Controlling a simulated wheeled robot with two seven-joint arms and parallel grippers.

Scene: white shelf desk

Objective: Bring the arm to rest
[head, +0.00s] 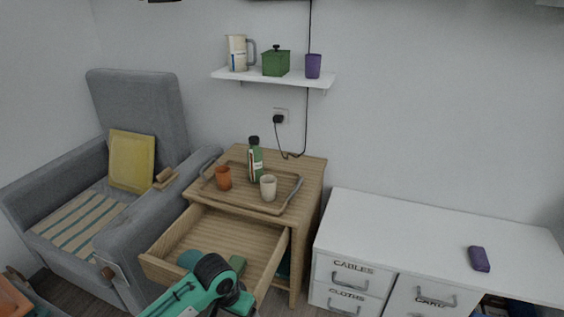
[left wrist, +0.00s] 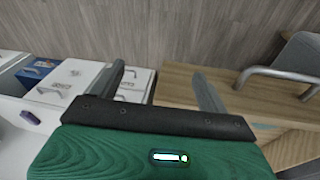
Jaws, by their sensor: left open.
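My left arm, green and black, reaches in from the bottom of the head view, in front of the open wooden drawer (head: 165,242). Its fingers cannot be made out there. In the left wrist view my left gripper (left wrist: 161,82) has its two grey fingers spread apart, with nothing between them. The wooden floor shows beyond them. White drawer fronts (left wrist: 75,78) are on the left and a wooden surface with a grey bar handle (left wrist: 275,73) is on the right. My right gripper is not in view.
A wooden cabinet holds a tray (head: 285,203) with a green bottle (head: 255,160), an orange cup (head: 223,178) and a cream cup (head: 268,188). The drawer holds teal and green items. A grey armchair (head: 140,100) stands left, a white desk (head: 400,225) right with a purple object (head: 478,259).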

